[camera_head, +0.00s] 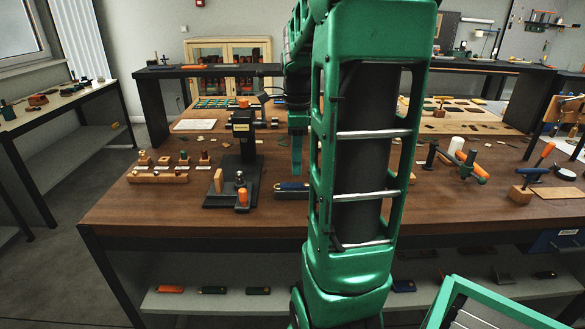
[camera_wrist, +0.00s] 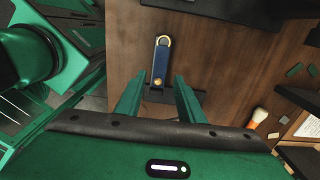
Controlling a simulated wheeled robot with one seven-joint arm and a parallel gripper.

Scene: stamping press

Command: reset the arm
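My gripper (camera_head: 297,172) hangs over the brown workbench, fingers pointing down, right of the black stamping press (camera_head: 243,150). In the wrist view my gripper (camera_wrist: 159,80) shows its two green fingers spread apart, with nothing held between them. A blue tag with a brass ring (camera_wrist: 160,62) lies on the bench beyond the fingertips, partly on a dark pad (camera_wrist: 158,94). In the head view the dark pad (camera_head: 291,194) lies just below my gripper. My green arm hides part of the bench behind it.
A wooden holder (camera_head: 158,178) with several stamps stands left of the press. An orange-handled tool (camera_head: 546,152) and a wooden block (camera_head: 520,195) are at the right. The bench's front edge is near, with a shelf (camera_head: 215,302) holding several items below.

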